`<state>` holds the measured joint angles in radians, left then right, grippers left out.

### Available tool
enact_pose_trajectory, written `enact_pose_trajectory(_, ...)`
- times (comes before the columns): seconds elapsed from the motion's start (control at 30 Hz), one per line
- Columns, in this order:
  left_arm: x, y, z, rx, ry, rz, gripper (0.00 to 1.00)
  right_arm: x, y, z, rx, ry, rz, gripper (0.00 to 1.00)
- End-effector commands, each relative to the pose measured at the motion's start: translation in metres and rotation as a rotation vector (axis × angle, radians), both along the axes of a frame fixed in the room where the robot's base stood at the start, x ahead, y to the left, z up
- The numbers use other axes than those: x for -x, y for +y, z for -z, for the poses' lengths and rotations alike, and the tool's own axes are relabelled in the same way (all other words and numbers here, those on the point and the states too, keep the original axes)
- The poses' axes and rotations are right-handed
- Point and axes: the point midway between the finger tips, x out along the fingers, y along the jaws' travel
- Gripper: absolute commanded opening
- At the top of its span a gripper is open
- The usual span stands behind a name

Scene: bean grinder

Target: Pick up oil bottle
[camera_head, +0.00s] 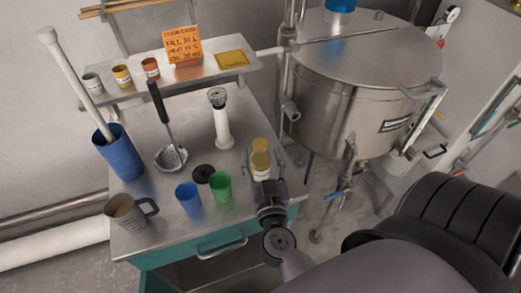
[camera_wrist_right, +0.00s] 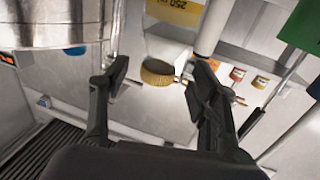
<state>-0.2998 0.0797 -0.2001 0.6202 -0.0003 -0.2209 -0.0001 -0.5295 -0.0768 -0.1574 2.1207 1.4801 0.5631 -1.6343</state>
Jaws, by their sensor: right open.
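The oil bottle (camera_head: 261,160) has a yellow-brown cap and body and a pale label, and stands upright near the right edge of the steel table. My right gripper (camera_head: 263,160) is open, with its fingers to either side of the bottle in the head view. In the right wrist view the picture is upside down. The ribbed bottle cap (camera_wrist_right: 157,73) shows between and beyond the open fingertips of my right gripper (camera_wrist_right: 160,72). I cannot tell whether a finger touches the bottle. My left gripper is not in view.
A steel tank (camera_head: 350,85) is to the right. Small jars (camera_head: 121,75) line the shelf.

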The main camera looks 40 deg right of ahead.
Motion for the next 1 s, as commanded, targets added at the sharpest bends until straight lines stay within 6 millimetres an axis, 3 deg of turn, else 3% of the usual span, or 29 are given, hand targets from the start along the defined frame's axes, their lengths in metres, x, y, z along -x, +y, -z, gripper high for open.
enact_pose_trajectory(0.1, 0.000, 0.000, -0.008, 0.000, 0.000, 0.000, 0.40, -0.018, -0.010, -0.009, 0.003, -0.004, 0.000, 0.56)
enact_pose_trajectory(0.23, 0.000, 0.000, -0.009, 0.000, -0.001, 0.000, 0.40, -0.032, -0.017, -0.006, 0.001, -0.003, 0.000, 0.56)
enact_pose_trajectory(0.53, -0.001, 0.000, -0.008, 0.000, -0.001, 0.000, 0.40, -0.035, -0.019, -0.005, 0.001, 0.000, 0.000, 0.56)
enact_pose_trajectory(1.0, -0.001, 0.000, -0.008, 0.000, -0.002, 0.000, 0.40, -0.035, -0.019, -0.005, 0.001, 0.000, 0.000, 0.24)
